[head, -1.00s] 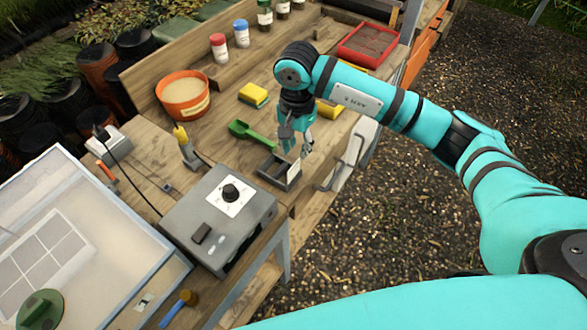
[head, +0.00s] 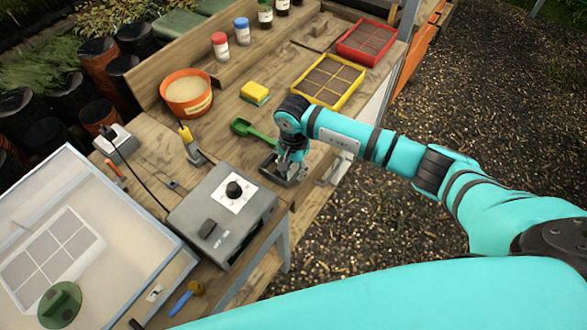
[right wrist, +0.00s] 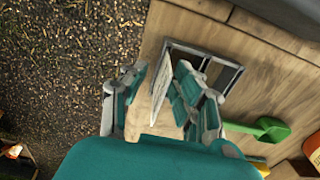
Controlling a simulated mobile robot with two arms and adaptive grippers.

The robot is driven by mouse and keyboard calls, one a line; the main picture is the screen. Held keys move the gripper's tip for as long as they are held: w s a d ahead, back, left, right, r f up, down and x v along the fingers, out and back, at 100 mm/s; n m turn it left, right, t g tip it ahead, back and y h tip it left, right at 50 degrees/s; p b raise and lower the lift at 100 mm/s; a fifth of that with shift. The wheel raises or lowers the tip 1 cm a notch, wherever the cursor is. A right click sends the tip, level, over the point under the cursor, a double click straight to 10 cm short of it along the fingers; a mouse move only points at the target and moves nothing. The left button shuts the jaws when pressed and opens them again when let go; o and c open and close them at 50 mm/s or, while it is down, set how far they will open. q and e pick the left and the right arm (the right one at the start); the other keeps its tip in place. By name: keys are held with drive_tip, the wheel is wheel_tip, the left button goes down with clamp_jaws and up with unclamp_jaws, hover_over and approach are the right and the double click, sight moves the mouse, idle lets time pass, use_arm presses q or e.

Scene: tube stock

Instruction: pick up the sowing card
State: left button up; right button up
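The sowing card (right wrist: 162,88) is a thin pale card seen nearly edge-on in the right wrist view. It stands at one end of a small dark grey tray with compartments (right wrist: 232,76). My right gripper (right wrist: 160,72) is open and points down, with one finger on each side of the card. The finger on the tray side looks closer to the card; whether it touches I cannot tell. In the head view my right gripper (head: 291,166) is over the tray (head: 268,168) and hides the card. My left gripper is not in view.
A green scoop (head: 250,130) lies just behind the tray. A grey control box (head: 222,213) stands to its left, near the bench's front edge. A yellow seed tray (head: 328,80), a sponge (head: 255,92) and an orange pot (head: 187,94) are farther back.

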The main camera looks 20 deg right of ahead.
drive_tip(key=shift+c, duration=0.4)
clamp_jaws()
drive_tip(key=shift+r, duration=0.1)
